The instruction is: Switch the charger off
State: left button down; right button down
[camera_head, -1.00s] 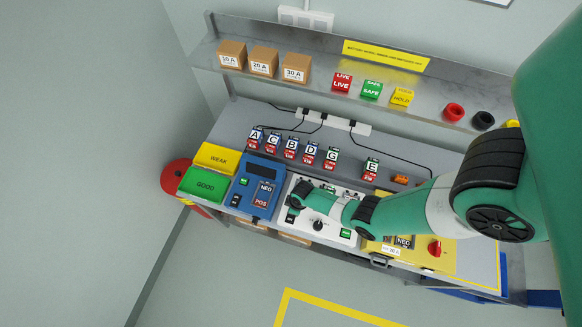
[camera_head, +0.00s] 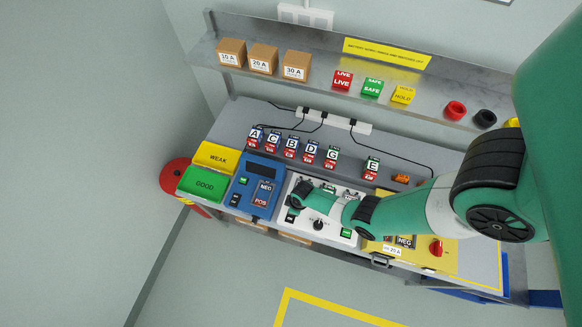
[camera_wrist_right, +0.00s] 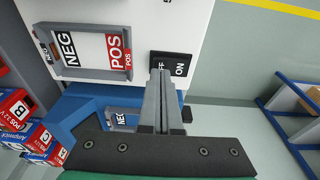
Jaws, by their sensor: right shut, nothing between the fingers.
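The white unit (camera_head: 301,224), which looks like the charger, stands on the bench between a blue unit and a yellow unit. It has a black knob (camera_head: 318,225). In the right wrist view its white panel (camera_wrist_right: 120,12) carries a tray with NEG and POS labels and a black rocker switch (camera_wrist_right: 181,62) marked OFF and ON. My right gripper (camera_wrist_right: 161,75) is shut and empty, its fingertips over the switch's edge beside the OFF marking. I cannot tell whether they touch it, or which way it is set. My left gripper is not in view.
The blue unit (camera_head: 244,205) stands left, beside green GOOD (camera_head: 203,186) and yellow WEAK (camera_head: 216,155) trays. The yellow unit (camera_head: 435,263) stands right. Several lettered batteries (camera_head: 311,151) line the bench behind. A shelf (camera_head: 320,66) with boxes and signs runs above.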

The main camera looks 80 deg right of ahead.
jog(key=shift+f+b, duration=0.4)
jog(key=shift+f, duration=0.05)
notch_tip(320, 180, up, 7)
jog(key=p, duration=0.7)
jog(key=shift+r, duration=0.1)
dwell(0.4)
